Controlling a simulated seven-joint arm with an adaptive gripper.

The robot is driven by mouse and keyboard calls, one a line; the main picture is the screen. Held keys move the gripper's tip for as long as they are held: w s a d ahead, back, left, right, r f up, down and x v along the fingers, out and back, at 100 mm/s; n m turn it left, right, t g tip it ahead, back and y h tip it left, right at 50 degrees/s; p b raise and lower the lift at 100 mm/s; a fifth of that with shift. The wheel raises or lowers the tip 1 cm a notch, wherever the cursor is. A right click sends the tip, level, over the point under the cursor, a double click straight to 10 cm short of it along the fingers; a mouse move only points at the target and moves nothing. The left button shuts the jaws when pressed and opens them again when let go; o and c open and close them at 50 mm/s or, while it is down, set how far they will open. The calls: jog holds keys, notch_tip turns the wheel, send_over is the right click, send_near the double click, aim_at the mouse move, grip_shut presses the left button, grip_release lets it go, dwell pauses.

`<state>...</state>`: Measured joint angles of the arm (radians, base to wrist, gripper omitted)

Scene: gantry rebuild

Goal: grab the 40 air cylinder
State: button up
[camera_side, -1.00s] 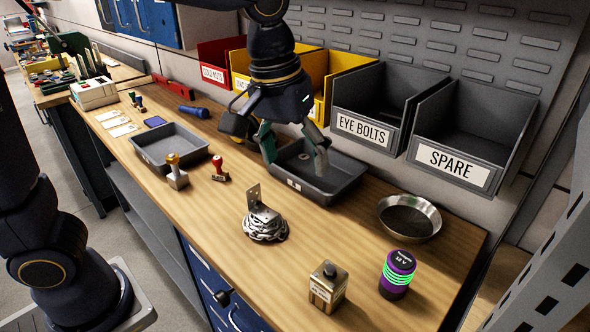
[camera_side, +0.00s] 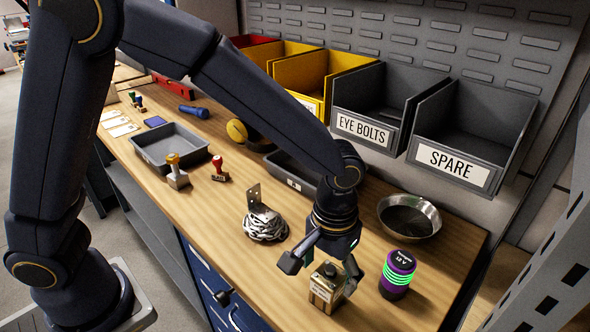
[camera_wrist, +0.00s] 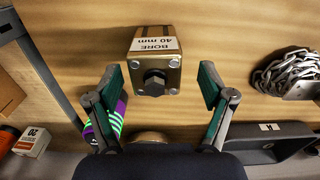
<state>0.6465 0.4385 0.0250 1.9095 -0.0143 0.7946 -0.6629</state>
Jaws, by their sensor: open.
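The 40 air cylinder is a brass-coloured block (camera_side: 327,288) near the front edge of the bench in the side view. In the wrist view the block (camera_wrist: 155,66) shows a label reading "BORE 40 mm" and a dark hex nut on its near face. My gripper (camera_side: 325,266) is above and around the block in the side view, one finger on each side. In the wrist view my gripper (camera_wrist: 160,84) has its fingers spread wide, with a clear gap between each finger and the block. I cannot tell the exact height of the fingertips.
A purple can with green glowing rings (camera_side: 397,275) stands close to the right finger. A chain pile with a bracket (camera_side: 265,222) lies to the left. A metal bowl (camera_side: 409,217), a grey tray (camera_side: 284,172) and bins (camera_side: 455,150) are behind. Bare wood lies left of the block.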

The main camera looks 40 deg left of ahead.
jog(key=f, duration=0.5)
jog(key=shift+d+f, duration=0.15)
jog(key=shift+d, duration=0.05)
jog(key=shift+c, duration=0.2)
grip_shut()
